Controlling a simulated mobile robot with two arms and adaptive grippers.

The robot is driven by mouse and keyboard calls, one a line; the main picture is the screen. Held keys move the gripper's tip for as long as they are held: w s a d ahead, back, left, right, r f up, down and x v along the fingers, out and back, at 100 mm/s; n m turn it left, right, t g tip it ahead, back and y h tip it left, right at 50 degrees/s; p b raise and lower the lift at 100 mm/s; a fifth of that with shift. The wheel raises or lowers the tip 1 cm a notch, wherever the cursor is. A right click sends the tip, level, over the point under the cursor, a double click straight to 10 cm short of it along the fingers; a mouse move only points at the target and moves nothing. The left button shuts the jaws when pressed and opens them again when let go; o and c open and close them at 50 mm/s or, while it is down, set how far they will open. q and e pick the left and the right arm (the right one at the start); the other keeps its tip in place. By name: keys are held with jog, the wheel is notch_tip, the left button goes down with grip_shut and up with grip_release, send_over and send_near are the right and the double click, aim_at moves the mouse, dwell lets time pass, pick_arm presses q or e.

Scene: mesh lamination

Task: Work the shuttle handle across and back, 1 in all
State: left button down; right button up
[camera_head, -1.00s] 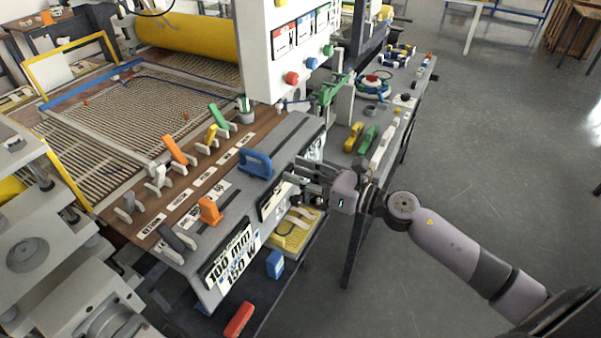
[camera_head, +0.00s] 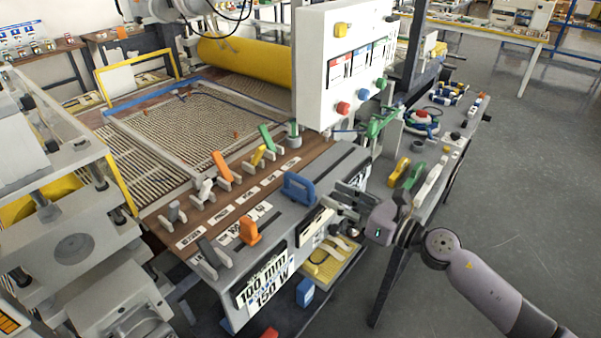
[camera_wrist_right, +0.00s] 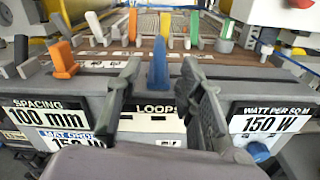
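A blue upright handle (camera_head: 299,186) stands on the grey front deck of the machine, and an orange handle (camera_head: 249,231) stands nearer on the same deck. No readable label shows which one is the shuttle handle. My right gripper (camera_head: 343,205) is at the machine's front edge, just right of the blue handle. In the right wrist view its two fingers (camera_wrist_right: 162,68) are spread apart, with the blue handle (camera_wrist_right: 158,63) seen between them and standing beyond. Nothing is visibly held. The orange handle (camera_wrist_right: 63,60) is left of the fingers. My left gripper is not in view.
Coloured levers (camera_head: 221,165) line the wooden strip behind the deck. A white control box (camera_head: 340,70) rises behind the blue handle. A yellow tray (camera_head: 330,262) sits below my right gripper. A side table with tools (camera_head: 420,150) is at the right, with open floor beyond.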

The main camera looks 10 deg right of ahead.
aim_at(310, 185)
jog(key=p+x, duration=0.3)
jog(key=x, duration=0.7)
jog(key=shift+w+a, duration=0.25)
jog(key=shift+c, duration=0.5)
grip_shut()
